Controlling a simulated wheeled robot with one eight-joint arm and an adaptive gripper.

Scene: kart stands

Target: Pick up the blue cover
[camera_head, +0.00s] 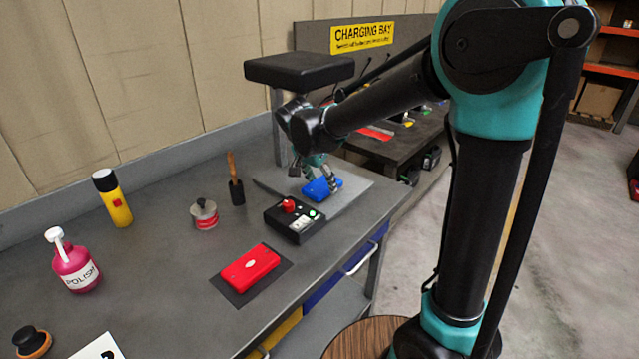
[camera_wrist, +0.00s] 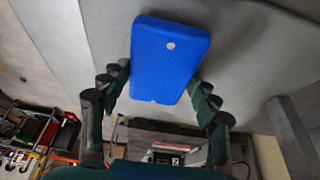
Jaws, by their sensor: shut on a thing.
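The blue cover (camera_head: 316,190) is a flat rectangular block at the grey plate on the workbench. In the wrist view the blue cover (camera_wrist: 170,55) shows its broad face, with a small pale round mark. My gripper (camera_head: 322,187) is shut on it, one finger on each side edge. In the wrist view the fingertips of my gripper (camera_wrist: 161,76) press on the cover's left and right edges. I cannot tell whether the cover touches the plate or is slightly above it.
A black control box (camera_head: 293,222) with a red button stands just in front of the plate (camera_head: 355,196). A red cover (camera_head: 250,267) lies on a dark mat nearer. A dark stand (camera_head: 298,69) rises behind. Bottles and tools stand to the left on the bench (camera_head: 165,270).

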